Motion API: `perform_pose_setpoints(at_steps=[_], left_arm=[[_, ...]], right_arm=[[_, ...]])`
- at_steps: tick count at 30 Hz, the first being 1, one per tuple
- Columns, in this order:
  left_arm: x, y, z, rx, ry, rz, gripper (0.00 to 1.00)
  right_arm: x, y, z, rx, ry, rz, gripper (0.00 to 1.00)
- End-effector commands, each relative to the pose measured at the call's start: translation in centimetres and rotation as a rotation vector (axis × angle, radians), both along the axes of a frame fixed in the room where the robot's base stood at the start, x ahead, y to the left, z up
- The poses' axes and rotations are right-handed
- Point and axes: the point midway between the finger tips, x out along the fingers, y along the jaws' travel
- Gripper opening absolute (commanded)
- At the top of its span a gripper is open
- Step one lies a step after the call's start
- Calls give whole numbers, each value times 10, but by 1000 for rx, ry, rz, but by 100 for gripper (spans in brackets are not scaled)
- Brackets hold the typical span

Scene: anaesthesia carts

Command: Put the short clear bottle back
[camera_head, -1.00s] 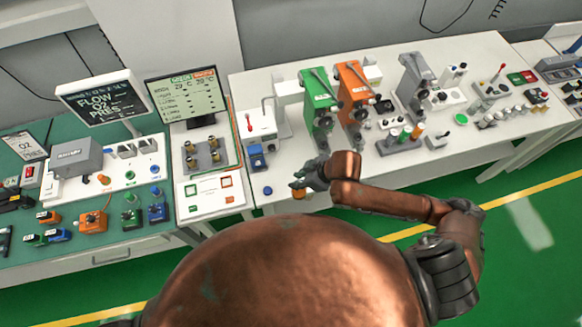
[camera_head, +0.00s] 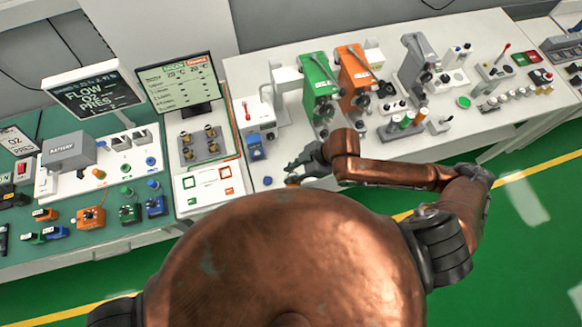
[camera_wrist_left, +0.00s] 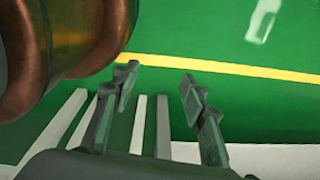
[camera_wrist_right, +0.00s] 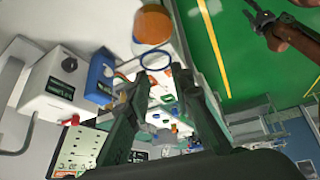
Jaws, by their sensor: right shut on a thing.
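My right gripper (camera_wrist_right: 167,78) reaches over the front edge of the white table in the head view (camera_head: 295,170). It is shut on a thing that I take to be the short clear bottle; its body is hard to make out. A thin blue ring (camera_wrist_right: 157,60) shows between the fingertips in the right wrist view. An orange thing with a whitish end (camera_wrist_right: 152,25) shows just beyond them. In the head view a bit of orange (camera_head: 291,181) shows at the fingertips, partly hidden by my body. My left gripper (camera_wrist_left: 158,82) is open and empty above the floor.
A monitor (camera_head: 180,82) stands farther left.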

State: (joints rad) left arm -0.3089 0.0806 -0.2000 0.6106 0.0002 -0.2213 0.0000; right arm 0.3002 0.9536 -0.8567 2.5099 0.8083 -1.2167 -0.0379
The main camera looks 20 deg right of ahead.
Motion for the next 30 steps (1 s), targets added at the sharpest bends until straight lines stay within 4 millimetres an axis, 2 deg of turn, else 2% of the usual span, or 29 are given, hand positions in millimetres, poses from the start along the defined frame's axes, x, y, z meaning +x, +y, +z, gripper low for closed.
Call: perform_pose_setpoints(at_steps=[1, 5, 9, 15, 20, 27, 30], left_arm=[[4, 0, -16, 0, -4, -1, 40], [16, -1, -35, -1, -20, -4, 40], [22, -2, -25, -2, -29, -5, 40], [21, -2, -22, -2, -27, -5, 40], [15, -1, -22, -2, -20, -4, 40], [12, -1, -15, -2, -16, -2, 40], [12, -1, -15, -2, -16, -2, 40]], right_arm=[[8, -2, -8, -3, -7, 0, 0], [32, -9, -19, -5, -6, -2, 0], [51, -14, -38, -2, 4, -3, 0], [71, -19, -61, -1, -2, 1, 0], [79, -20, -71, -1, -2, 1, 0], [79, -21, -100, -1, -1, 2, 0], [79, -21, -103, -1, -2, 3, 0]])
